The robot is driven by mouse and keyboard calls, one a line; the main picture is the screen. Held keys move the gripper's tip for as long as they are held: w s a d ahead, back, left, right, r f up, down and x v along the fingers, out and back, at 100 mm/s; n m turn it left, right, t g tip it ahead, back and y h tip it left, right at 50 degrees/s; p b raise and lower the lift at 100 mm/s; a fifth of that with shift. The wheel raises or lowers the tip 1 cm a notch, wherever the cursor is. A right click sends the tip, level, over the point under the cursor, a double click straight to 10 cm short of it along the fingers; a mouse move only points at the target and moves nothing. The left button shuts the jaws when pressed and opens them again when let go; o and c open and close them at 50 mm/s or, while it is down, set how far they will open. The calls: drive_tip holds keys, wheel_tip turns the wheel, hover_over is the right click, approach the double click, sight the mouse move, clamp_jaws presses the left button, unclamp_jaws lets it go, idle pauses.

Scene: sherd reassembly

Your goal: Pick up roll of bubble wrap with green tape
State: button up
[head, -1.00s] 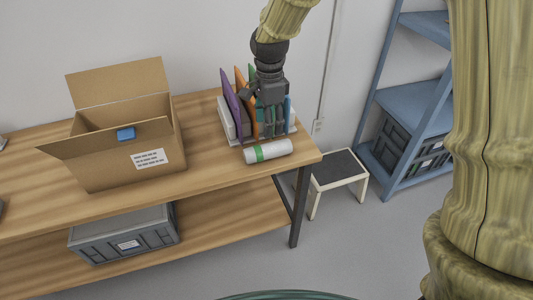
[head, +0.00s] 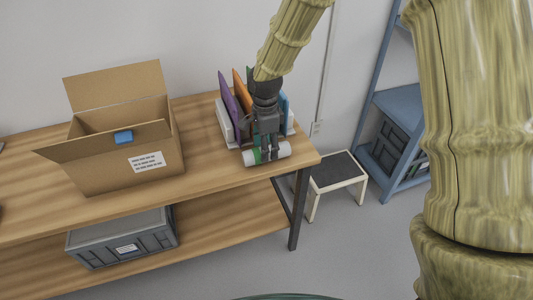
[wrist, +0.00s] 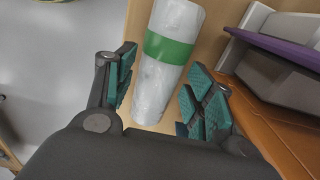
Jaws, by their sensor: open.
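The roll of bubble wrap (head: 282,152) is a white cylinder with a green tape band, lying near the right front corner of the wooden table (head: 210,165). In the wrist view the roll (wrist: 158,88) lies lengthwise between my open fingers, its green tape (wrist: 168,49) toward the far end. My gripper (head: 265,152) is over the roll in the head view and partly hides it. In the wrist view my gripper (wrist: 160,95) has one finger on each side of the roll, with gaps showing.
Upright folders in a rack (head: 229,100) stand just behind the roll. An open cardboard box (head: 110,174) is at the left. A grey crate (head: 120,240) sits on the lower shelf. A step stool (head: 338,172) and blue shelving (head: 405,100) are at the right.

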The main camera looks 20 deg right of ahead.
drive_tip(key=shift+f, duration=1.25)
drive_tip(key=c, duration=0.7)
